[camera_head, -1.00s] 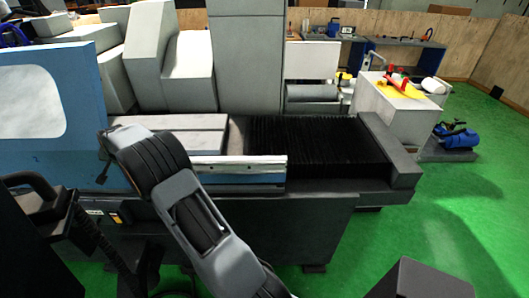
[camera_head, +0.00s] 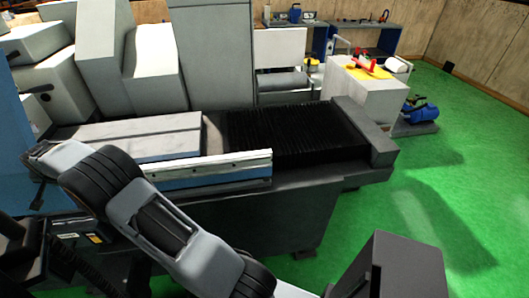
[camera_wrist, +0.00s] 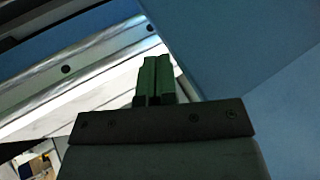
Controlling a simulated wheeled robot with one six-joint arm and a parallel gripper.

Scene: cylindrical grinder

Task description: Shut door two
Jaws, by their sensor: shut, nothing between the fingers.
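A blue door panel (camera_head: 22,165) shows at the left edge in the head view, left of the light machine table; most of it is out of frame. Whether it is door two, I cannot tell, as no label is readable. My arm reaches toward the panel's right edge; my gripper's fingers cannot be made out there. In the wrist view my gripper (camera_wrist: 154,62) has its two green fingers together with nothing between them. A plain blue surface (camera_wrist: 285,110) lies just right of the fingers. Whether they touch it, I cannot tell.
The machine table (camera_head: 140,135) and its front rail (camera_head: 215,165) lie beyond my arm. Black bellows (camera_head: 290,130) are to the right. A light cabinet (camera_head: 350,100) with red and yellow things stands behind. Green floor (camera_head: 440,180) is open at right.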

